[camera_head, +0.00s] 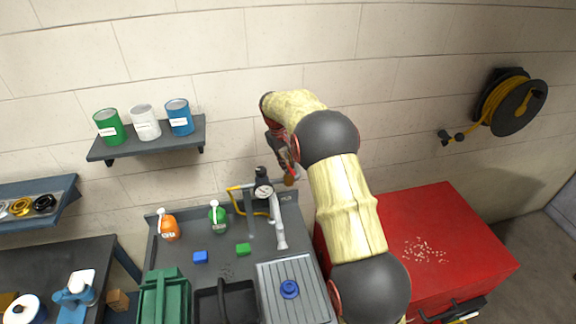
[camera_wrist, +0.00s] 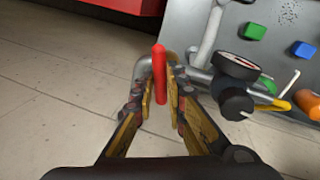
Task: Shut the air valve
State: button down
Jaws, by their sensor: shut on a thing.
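The air valve's red lever (camera_wrist: 160,72) stands upright in the wrist view, beside a grey bent pipe (camera_wrist: 141,70). My gripper (camera_wrist: 160,85) has its fingers on both sides of the lever, shut on it. In the head view my gripper (camera_head: 287,166) is at the wall, just right of a pressure gauge (camera_head: 263,191). The lever is mostly hidden there behind my gripper and arm. The valve body cannot be made out clearly in either view.
The gauge with its black knob (camera_wrist: 236,104) is close to the right of my fingers. A grey sink counter (camera_head: 190,262) holds an orange bottle (camera_head: 169,228) and a green bottle (camera_head: 218,217). A red cabinet (camera_head: 450,235) is right of my arm.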

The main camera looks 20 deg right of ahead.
jog(key=shift+w+r+m+g, duration=0.15)
jog(key=shift+m+g, duration=0.15)
jog(key=shift+m, duration=1.3)
jog(key=c, duration=1.8)
grip_release()
notch_tip(320, 180, up, 12)
jog(key=a, duration=0.2)
jog(key=shift+w+a+f, duration=0.15)
jog(key=shift+w+f, duration=0.1)
